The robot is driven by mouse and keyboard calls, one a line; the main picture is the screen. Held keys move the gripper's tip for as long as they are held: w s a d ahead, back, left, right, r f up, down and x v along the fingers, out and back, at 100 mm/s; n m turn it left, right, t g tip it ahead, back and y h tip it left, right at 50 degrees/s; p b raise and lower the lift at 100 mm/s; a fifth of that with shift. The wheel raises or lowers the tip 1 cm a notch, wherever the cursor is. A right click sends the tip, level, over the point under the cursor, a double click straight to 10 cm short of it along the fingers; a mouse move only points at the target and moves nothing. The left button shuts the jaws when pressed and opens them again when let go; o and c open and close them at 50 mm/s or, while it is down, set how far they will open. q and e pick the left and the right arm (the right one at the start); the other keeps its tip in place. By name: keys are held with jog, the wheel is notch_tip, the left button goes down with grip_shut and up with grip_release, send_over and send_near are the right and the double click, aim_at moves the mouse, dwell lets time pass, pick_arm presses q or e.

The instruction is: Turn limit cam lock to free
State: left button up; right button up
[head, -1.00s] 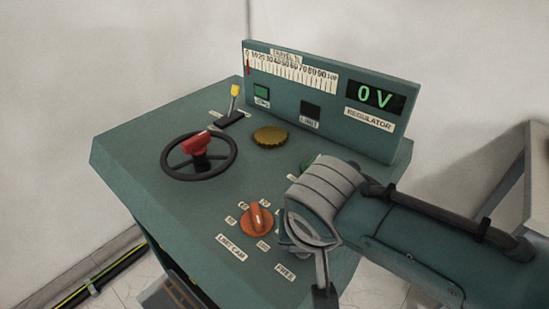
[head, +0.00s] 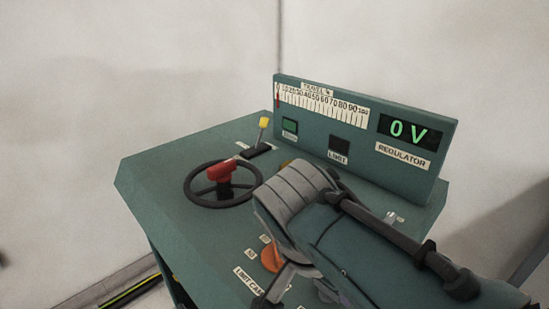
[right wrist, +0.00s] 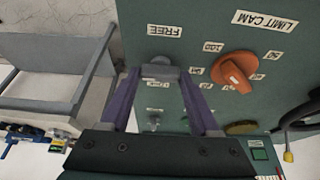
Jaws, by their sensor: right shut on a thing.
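The limit cam lock, a small grey knob (right wrist: 157,61), sits on the green panel beside the FREE label (right wrist: 165,31) in the right wrist view. My right gripper (right wrist: 160,73) is shut on it, its two purple fingers on either side. How the lock is turned is hard to tell. The orange limit cam dial (right wrist: 235,72) is beside the gripper, apart from it. In the head view my right arm covers the lock and part of the orange dial (head: 271,258). My left gripper is in neither current view.
The upright panel behind carries a scale and a display (head: 408,131) reading 0 V. The desk's left part is clear.

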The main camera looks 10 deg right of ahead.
pick_arm(q)
jog(key=shift+a, duration=0.1)
dwell(0.3)
pick_arm(e)
jog(key=o, duration=1.4)
jog(key=shift+c, duration=0.2)
